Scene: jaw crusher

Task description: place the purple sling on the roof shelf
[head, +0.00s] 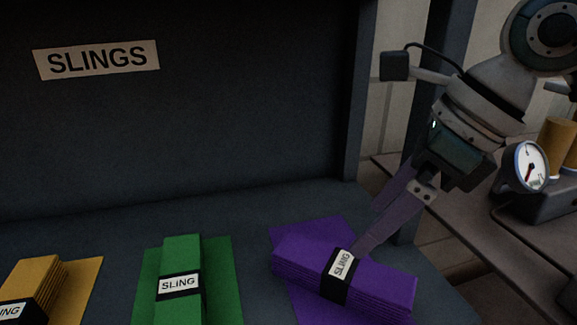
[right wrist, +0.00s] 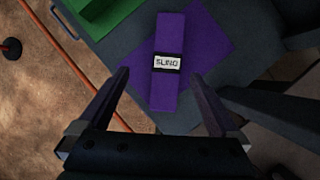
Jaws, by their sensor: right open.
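The purple sling (head: 300,266) is a folded bundle with a black band and a white SLING label. It lies on a purple mat (head: 308,232) at the right end of the dark shelf under the SLINGS sign. My right gripper (head: 366,228) is open, its fingers pointing down toward the sling. In the right wrist view the sling (right wrist: 168,85) lies ahead of the two spread fingers (right wrist: 160,85), with nothing held between them. Whether a fingertip touches the sling I cannot tell. My left gripper is not in view. I cannot identify a roof shelf here.
A green sling (head: 181,258) on a green mat and a yellow sling (head: 36,282) lie left of the purple one. A dark upright post (head: 357,100) stands close to my right arm. A gauge (head: 531,167) sits on a bench at the right.

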